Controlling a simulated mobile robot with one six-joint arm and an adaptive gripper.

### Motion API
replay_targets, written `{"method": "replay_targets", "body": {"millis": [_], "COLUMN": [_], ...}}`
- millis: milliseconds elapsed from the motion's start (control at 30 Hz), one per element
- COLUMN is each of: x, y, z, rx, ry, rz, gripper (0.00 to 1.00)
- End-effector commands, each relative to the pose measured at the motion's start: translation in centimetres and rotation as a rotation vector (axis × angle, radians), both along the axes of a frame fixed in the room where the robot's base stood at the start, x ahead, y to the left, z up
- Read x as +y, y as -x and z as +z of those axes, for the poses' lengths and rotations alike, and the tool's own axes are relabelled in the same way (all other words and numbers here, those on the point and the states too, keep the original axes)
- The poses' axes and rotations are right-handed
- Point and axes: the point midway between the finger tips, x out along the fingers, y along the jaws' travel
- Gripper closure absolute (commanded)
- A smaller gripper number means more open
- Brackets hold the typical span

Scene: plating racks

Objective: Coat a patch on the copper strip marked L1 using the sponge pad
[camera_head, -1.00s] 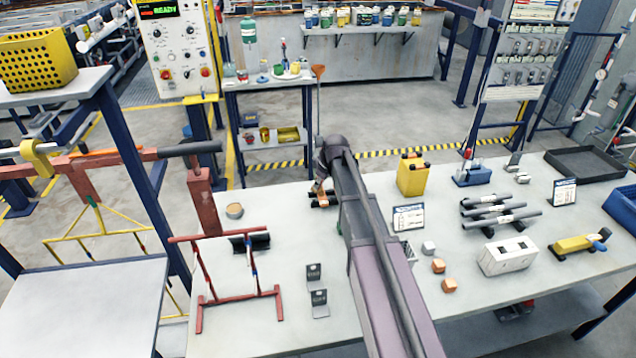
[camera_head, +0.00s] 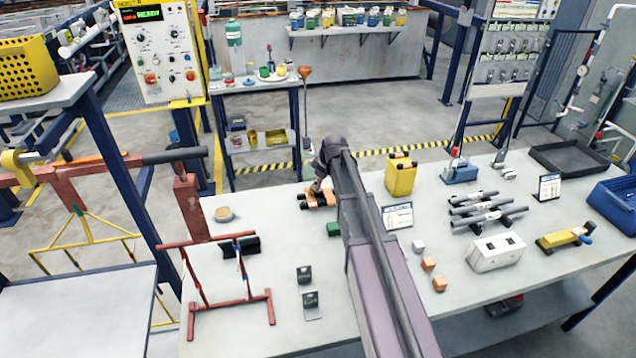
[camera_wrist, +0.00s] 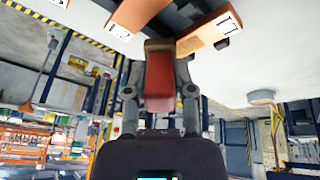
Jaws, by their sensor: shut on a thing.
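Two copper strips (camera_head: 318,200) lie side by side on a dark holder near the back of the bench, just left of my arm. In the wrist view, a copper strip (camera_wrist: 205,36) with a white label, seemingly L1, shows right of centre. My gripper (camera_wrist: 160,100) is shut on a reddish-brown block, which looks like the sponge pad (camera_wrist: 160,77). The pad's tip appears close to the L1 strip; contact cannot be told. In the head view my gripper (camera_head: 320,184) is right above the strips.
A green block (camera_head: 334,229) lies beside my arm. A yellow container (camera_head: 401,176) and a sign (camera_head: 397,217) stand to the right. A red frame stand (camera_head: 230,305) and two dark brackets (camera_head: 309,300) occupy the front left.

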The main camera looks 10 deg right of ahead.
Motion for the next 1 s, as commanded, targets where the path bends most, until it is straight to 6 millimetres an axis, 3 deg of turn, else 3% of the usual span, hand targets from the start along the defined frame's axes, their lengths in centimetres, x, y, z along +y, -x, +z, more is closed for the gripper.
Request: {"method": "replay_targets", "body": {"millis": [800, 1000], "x": [0.0, 0.0], "y": [0.0, 0.0], "z": [5.5, 6.0], "rx": [0.000, 0.000], "ry": [0.000, 0.000], "rz": [0.000, 0.000], "gripper": [1.00, 1.00]}}
